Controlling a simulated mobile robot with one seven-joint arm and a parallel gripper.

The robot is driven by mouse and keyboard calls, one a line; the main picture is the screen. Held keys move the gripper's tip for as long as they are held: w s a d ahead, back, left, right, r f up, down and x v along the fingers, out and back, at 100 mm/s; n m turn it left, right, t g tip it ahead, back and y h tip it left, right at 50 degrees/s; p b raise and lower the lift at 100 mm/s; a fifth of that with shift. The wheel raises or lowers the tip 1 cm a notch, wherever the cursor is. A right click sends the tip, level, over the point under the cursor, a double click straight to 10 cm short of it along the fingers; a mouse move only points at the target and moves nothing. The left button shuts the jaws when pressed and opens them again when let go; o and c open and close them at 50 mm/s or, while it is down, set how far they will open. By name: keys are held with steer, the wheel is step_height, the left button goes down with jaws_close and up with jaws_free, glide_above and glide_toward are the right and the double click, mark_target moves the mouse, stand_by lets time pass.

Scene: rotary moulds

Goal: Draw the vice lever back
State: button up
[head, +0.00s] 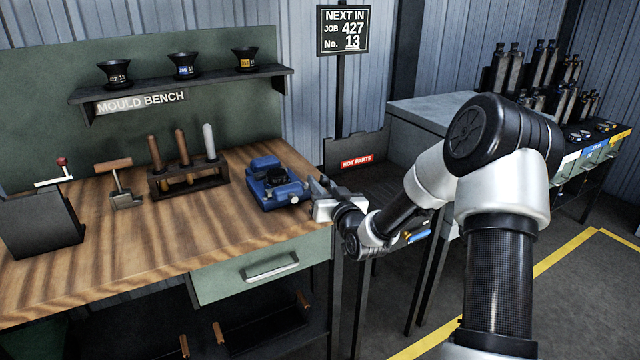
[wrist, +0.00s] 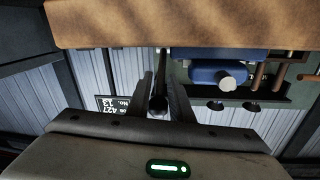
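The blue vice (head: 275,183) stands at the right end of the wooden bench top. In the wrist view it appears upside down (wrist: 220,75), right of my fingers. My gripper (head: 320,190) is just right of the vice, at the bench's right edge. In the wrist view my gripper's two fingers (wrist: 161,80) stand apart. A dark upright rod with a rounded end (wrist: 159,104), apparently the vice lever, shows between them; I cannot tell whether they touch it. In the head view my gripper hides the lever.
The bench (head: 150,230) also bears a tool rack (head: 188,180), a wooden-handled tool (head: 122,190) and a dark box with a red-knobbed lever (head: 40,225). A sign (head: 342,30) on a post and a hot parts bin (head: 358,162) stand close beyond my gripper.

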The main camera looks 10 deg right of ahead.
jaws_close()
steer(key=shift+r, duration=0.1)
steer(key=r+g+p, duration=0.1)
steer(key=p, duration=0.1)
steer(key=w+r+g+p, duration=0.1)
steer(key=p, duration=0.1)
steer(key=shift+a+h, duration=0.2)
steer(key=shift+h, duration=0.1)
steer(key=w+r+g+p, duration=0.1)
steer(key=p, duration=0.1)
steer(key=w+g+p, duration=0.1)
steer(key=g+p, duration=0.1)
steer(key=p, duration=0.1)
steer(key=shift+a+r+n+h, duration=0.3)
steer(key=shift+a+r+h, duration=0.05)
steer(key=shift+r+h, duration=0.05)
steer(key=w+g+p, duration=0.1)
steer(key=g+p, duration=0.2)
steer(key=shift+w+a+r+h, duration=0.2)
steer(key=shift+w+a+h, duration=0.1)
steer(key=shift+w, duration=0.1)
steer(key=w+g+p, duration=0.1)
steer(key=p, duration=0.1)
steer(key=w+g+h+p, duration=0.1)
steer(key=shift+a+f+g+p, duration=0.15)
steer(key=shift+a+g+p, duration=0.15)
steer(key=shift+g+p, duration=0.1)
